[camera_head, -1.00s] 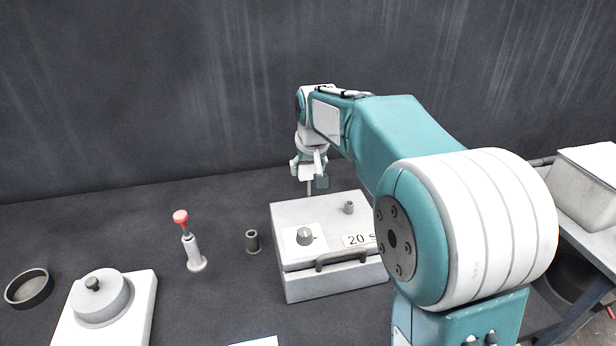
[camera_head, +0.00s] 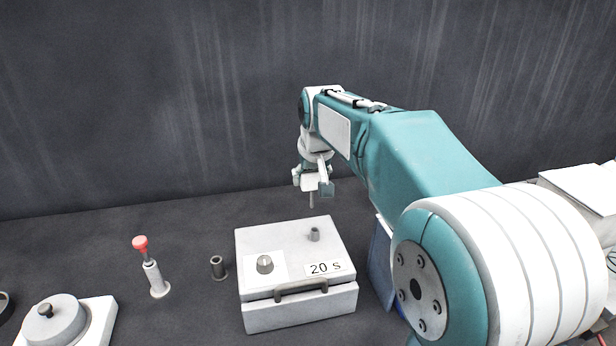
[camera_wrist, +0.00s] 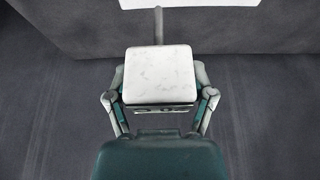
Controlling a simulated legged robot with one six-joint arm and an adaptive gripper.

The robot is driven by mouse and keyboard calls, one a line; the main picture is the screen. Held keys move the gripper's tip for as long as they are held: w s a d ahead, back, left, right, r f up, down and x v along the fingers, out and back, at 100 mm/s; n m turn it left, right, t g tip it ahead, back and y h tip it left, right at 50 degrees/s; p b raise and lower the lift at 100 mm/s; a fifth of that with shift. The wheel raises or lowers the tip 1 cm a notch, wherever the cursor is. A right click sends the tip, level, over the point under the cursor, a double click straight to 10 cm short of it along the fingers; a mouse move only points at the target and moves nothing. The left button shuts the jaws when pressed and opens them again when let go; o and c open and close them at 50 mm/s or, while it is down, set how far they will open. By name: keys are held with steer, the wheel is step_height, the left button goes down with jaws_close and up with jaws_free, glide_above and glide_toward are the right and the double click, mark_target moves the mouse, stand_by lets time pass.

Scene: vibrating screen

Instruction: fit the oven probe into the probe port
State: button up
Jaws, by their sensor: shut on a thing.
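My gripper (camera_head: 313,186) is shut on the oven probe (camera_head: 311,203), a thin grey rod pointing down. The rod also shows in the wrist view (camera_wrist: 158,22), past a pale block that hides the fingertips. A short grey upright tube, which looks like the probe port (camera_head: 314,235), stands on top of the white box (camera_head: 262,234), near its back right. In the head view the rod's tip is above the tube in the picture, with a visible gap; I cannot tell the depth between them.
The box has a knob (camera_head: 264,264), a "20 S" label (camera_head: 325,268) and a front handle (camera_head: 301,289). Left of it stand a small dark cylinder (camera_head: 217,268) and a red-topped plunger (camera_head: 153,278). A blue panel (camera_head: 381,262) stands right of the box.

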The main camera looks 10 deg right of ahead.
mark_target(312, 195)
steer(key=shift+d+f, duration=0.8)
steer(key=shift+f, duration=0.6)
steer(key=shift+a+f, duration=0.35)
steer(key=shift+f, duration=0.25)
steer(key=shift+a+f, duration=0.35)
steer(key=shift+f, duration=0.25)
steer(key=shift+d+f, duration=0.2)
steer(key=shift+d, duration=0.3)
steer(key=shift+a, duration=0.3)
steer(key=shift+s+d, duration=0.1)
steer(key=shift+d, duration=0.1)
steer(key=shift+a, duration=0.15)
